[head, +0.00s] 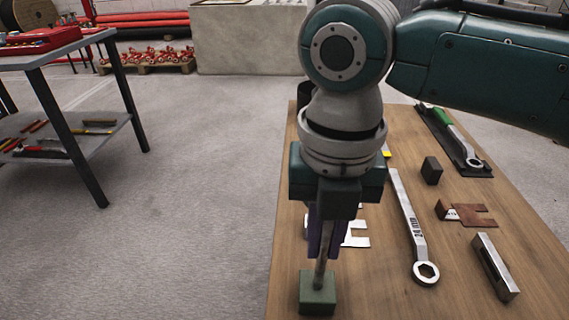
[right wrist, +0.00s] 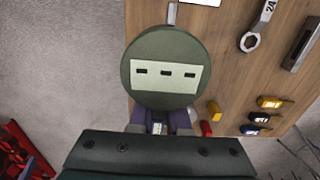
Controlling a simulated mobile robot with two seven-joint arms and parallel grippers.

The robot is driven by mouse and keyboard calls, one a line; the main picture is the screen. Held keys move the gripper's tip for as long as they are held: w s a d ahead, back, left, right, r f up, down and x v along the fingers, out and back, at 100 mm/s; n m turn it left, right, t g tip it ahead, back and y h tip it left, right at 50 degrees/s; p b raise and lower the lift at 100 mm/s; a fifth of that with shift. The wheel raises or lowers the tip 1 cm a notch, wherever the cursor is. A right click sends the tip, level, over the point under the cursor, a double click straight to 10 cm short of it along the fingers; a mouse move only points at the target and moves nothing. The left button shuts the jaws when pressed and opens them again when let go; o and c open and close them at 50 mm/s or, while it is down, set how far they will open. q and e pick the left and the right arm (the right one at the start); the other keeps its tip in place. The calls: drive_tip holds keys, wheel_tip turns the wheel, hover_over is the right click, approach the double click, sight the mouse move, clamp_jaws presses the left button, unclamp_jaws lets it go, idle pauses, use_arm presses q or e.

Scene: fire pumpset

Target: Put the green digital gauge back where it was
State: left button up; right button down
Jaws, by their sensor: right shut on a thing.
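The green digital gauge (right wrist: 165,68) fills the middle of the right wrist view, a round dark green body with a pale display bearing three dark dashes. My right gripper (head: 318,238) points down over the left part of the wooden table and is shut on the gauge. In the head view a thin metal rod runs from between its fingers down to a green block-like body (head: 317,293) near the table's left edge. I cannot tell whether that body is the gauge itself or a separate base, nor whether it touches the table. My left gripper is not in view.
A large wrench (head: 408,225) lies right of the gripper on the wooden table (head: 380,290). A metal bar (head: 494,267), a brown slotted plate (head: 473,214), a dark block (head: 431,170) and a green-handled wrench (head: 455,137) lie farther right. A tool cart (head: 75,125) stands left across open floor.

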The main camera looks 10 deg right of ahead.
drive_tip(key=shift+w+r, duration=0.1)
drive_tip(key=c, duration=0.9)
unclamp_jaws()
wheel_tip(320, 180, up, 12)
drive_tip(key=p, duration=0.3)
drive_tip(key=s+a+f+m+y, duration=0.3)
drive_tip(key=s+a+f+m, duration=0.2)
drive_tip(key=m, duration=0.2)
drive_tip(key=s+d+f+m+t, duration=0.1)
drive_tip(key=s+m, duration=0.1)
drive_tip(key=m, duration=0.3)
drive_tip(key=s+d+f+m+t, duration=0.1)
drive_tip(key=s+d+m, duration=0.1)
drive_tip(key=m, duration=0.3)
drive_tip(key=s+d+f+m+t, duration=0.1)
drive_tip(key=s+d+m, duration=0.1)
drive_tip(key=m, duration=0.4)
drive_tip(key=shift+s, duration=0.4)
drive_tip(key=s+d+m+h, duration=0.1)
drive_tip(key=d+m, duration=0.1)
drive_tip(key=s+d+m+h, duration=0.1)
drive_tip(key=s+d+m, duration=0.1)
drive_tip(key=d+m, duration=0.1)
drive_tip(key=s+d+m, duration=0.1)
drive_tip(key=d+m, duration=0.2)
drive_tip(key=shift+s+f+t+h, duration=0.2)
drive_tip(key=shift+s+t+h, duration=0.1)
drive_tip(key=shift+s+h, duration=0.1)
